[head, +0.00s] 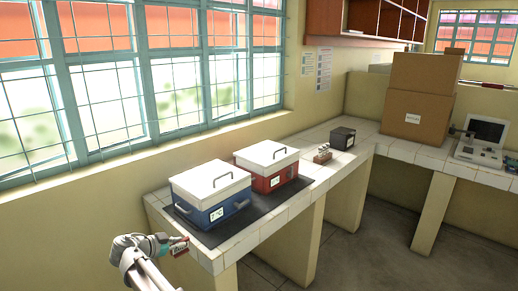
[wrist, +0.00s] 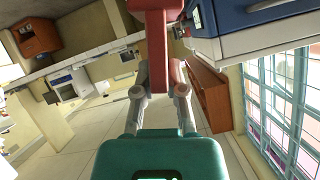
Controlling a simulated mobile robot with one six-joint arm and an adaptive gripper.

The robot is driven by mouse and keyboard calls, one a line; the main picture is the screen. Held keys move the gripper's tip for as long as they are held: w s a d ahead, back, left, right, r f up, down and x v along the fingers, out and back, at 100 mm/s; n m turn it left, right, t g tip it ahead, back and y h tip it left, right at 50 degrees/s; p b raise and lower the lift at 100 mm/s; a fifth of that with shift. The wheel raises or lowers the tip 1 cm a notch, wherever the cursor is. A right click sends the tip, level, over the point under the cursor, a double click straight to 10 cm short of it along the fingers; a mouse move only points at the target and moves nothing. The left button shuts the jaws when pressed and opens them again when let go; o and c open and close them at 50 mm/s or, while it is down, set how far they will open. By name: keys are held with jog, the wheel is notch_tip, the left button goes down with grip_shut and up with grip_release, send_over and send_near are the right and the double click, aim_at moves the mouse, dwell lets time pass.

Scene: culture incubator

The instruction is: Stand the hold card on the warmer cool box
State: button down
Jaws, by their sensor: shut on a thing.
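A blue cool box (head: 210,200) with a white lid and handle stands on a dark mat at the near end of the tiled counter. Its front label seems to read 7 °C. A red cool box (head: 268,168) with a white lid stands just behind it to the right; its label is too small to read surely. My gripper (head: 173,246) is in front of the counter's near end, below and left of the blue box. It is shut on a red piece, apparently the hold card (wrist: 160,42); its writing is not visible. The blue box also shows in the wrist view (wrist: 240,20).
The dark mat (head: 240,222) has a bare strip before the boxes. Further along the counter are a small rack (head: 322,155) and a black box (head: 342,138). Cardboard boxes (head: 415,105) and an instrument (head: 482,143) stand at the back right. A barred window is left.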

notch_tip(320, 180, up, 22)
jog(key=p, duration=2)
jog(key=shift+p, duration=0.35)
jog(key=shift+f, duration=0.1)
